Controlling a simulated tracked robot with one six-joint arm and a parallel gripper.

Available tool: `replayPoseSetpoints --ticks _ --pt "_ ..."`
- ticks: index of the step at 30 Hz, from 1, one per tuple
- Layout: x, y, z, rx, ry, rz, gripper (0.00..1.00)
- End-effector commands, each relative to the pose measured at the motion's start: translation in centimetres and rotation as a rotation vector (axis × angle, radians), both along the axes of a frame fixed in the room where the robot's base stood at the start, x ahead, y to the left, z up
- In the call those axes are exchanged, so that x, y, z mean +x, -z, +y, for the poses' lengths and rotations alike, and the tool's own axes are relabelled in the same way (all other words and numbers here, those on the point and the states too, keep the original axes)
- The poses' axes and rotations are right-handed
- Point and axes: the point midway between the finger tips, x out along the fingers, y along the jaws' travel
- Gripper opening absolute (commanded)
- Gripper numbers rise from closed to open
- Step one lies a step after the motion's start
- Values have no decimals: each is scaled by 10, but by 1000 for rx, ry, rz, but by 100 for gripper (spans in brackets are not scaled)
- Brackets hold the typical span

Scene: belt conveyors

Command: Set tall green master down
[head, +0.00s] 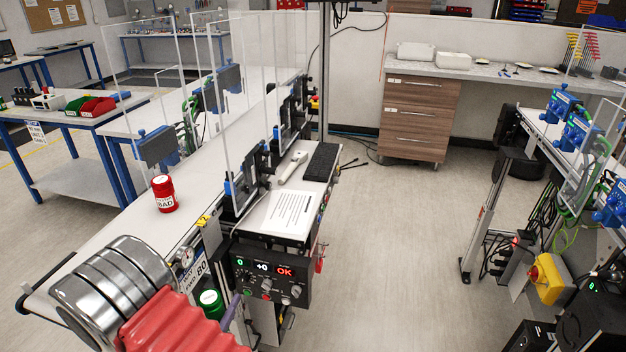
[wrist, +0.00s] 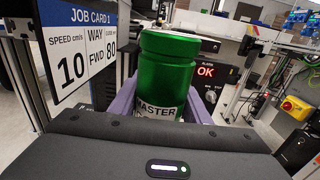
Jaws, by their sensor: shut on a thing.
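The tall green master (wrist: 165,78) is a green lidded jar with a white label reading MASTER. It stands upright in the wrist view, between the lilac fingers of my gripper (wrist: 160,104), which is shut on it. In the head view the green master (head: 211,299) shows partly, low beside the conveyor's front edge, with one lilac finger of my gripper (head: 222,309) next to it. My red ribbed arm cover hides part of that area. I cannot tell what is under the jar's base.
A red jar (head: 164,194) stands on the pale conveyor belt (head: 130,220). A control box (head: 270,275) reads OK, right of the green jar. A job card (wrist: 83,40) stands close on the left in the wrist view. Clear guard panels (head: 245,110) rise along the belt.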

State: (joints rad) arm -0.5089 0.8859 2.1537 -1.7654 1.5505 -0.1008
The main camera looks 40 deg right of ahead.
Motion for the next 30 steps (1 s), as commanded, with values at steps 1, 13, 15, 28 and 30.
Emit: replayPoseSetpoints --ticks 1,13,15,28,30 --pt "0 -1 -3 0 7 -1 7" --pt "-5 -1 -26 0 74 -1 7" --pt "-12 -1 -39 0 124 -1 7" --pt "-125 -3 -150 -1 741 -2 7" --pt "-149 -3 -160 -2 854 -1 7"
